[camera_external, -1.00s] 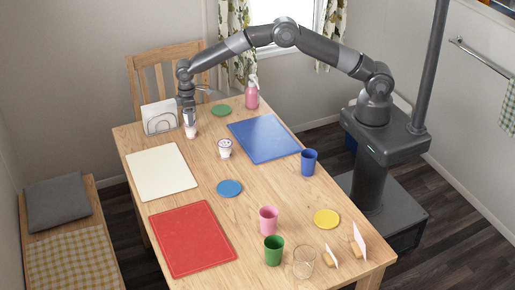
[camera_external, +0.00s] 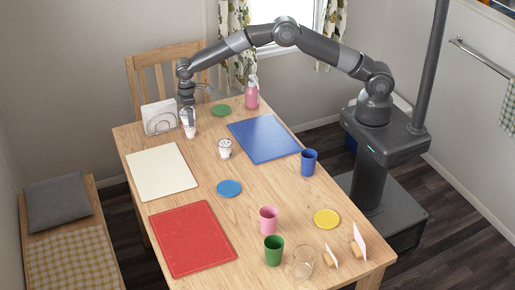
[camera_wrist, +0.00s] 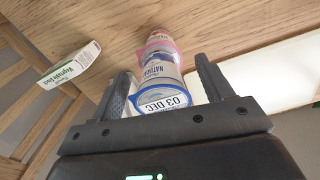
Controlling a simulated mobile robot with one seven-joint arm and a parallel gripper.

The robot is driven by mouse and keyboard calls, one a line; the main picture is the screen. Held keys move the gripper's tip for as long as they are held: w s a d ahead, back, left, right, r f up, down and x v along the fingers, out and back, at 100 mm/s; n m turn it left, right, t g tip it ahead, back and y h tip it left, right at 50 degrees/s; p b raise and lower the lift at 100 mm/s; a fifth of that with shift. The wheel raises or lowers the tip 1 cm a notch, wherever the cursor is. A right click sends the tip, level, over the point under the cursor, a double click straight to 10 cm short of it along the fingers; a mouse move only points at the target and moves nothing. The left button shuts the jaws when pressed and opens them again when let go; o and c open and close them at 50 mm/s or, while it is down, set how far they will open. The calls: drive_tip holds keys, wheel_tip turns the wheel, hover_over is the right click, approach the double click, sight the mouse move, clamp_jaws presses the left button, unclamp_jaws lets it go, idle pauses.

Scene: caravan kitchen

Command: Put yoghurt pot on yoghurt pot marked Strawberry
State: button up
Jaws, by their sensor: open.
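A yoghurt pot (camera_wrist: 160,80) with a blue-rimmed lid reads "NATURAL" on its side and "03 DEC" on top. It is between the fingers of my open gripper (camera_wrist: 165,90), lid towards the wrist. Beyond it, in line, is a pink-rimmed pot (camera_wrist: 158,40), apparently the Strawberry one; its lettering is too small to read. In the external view the natural pot (camera_external: 188,115) appears upright on top of the lower pot (camera_external: 190,131); I cannot see the contact clearly. My gripper (camera_external: 187,102) is above and around the upper pot.
Another white pot (camera_external: 225,149) stands to the right. A cream board (camera_external: 162,172) and blue board (camera_external: 264,139) lie nearby.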

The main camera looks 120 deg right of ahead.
wheel_tip(320, 180, up, 12)
drive_tip(key=shift+a+f, duration=0.1)
drive_tip(key=shift+f, duration=0.15)
drive_tip(key=s+a+r+n+t, duration=0.1)
drive_tip(key=s+a+r+t, duration=0.1)
drive_tip(key=s+a+r, duration=1.55)
drive_tip(key=s+a+r+t, duration=0.1)
drive_tip(key=s+a+r, duration=0.1)
drive_tip(key=s+a, duration=0.35)
drive_tip(key=s+a+r+t, duration=0.1)
drive_tip(key=s+a+r, duration=0.1)
drive_tip(key=s, duration=0.6)
drive_tip(key=s+a+f, duration=0.2)
drive_tip(key=s+f, duration=0.1)
drive_tip(key=s, duration=0.4)
drive_tip(key=s+a+f+t, duration=0.1)
drive_tip(key=s+a+f, duration=0.1)
drive_tip(key=s, duration=0.5)
drive_tip(key=shift+f+n+t, duration=0.3)
drive_tip(key=shift+f+n, duration=0.1)
drive_tip(key=shift+f, duration=0.15)
idle(2.2)
